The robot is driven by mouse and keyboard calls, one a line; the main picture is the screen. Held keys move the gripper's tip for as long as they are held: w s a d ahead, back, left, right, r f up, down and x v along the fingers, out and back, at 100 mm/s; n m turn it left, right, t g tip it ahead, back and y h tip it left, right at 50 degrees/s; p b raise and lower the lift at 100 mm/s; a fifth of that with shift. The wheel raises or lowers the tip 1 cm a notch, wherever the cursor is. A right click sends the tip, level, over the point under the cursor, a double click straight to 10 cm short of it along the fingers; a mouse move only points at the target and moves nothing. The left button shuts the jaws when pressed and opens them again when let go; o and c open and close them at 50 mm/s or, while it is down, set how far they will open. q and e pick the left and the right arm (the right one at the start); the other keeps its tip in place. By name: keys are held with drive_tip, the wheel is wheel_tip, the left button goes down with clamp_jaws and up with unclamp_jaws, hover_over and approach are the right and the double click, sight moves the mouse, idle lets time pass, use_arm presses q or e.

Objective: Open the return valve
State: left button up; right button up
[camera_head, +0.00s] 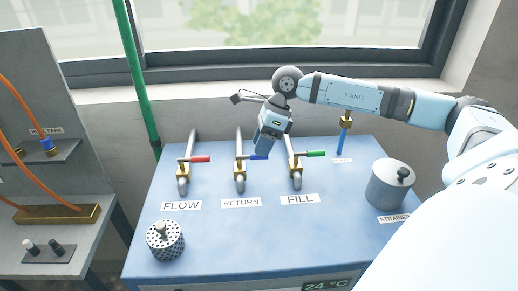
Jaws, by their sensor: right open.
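The return valve (240,173) is a brass valve on a grey pipe, the middle of three on the blue bench top. Its blue lever (252,157) points right, crosswise to the pipe. The label RETURN (240,203) lies in front of it. My right gripper (263,148) comes down from above with its fingers at the right end of the blue lever. It is open; the fingers overlap the lever end in this view, and I cannot tell whether they touch it. My left gripper is not in view.
The flow valve (183,172) with a red lever stands left. The fill valve (296,174) with a green lever stands close right of my gripper. A lidded strainer pot (391,184) is at the right, a perforated basket (165,240) at front left. The front middle is clear.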

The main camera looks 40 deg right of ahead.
drive_tip(key=shift+x, duration=1.1)
clamp_jaws()
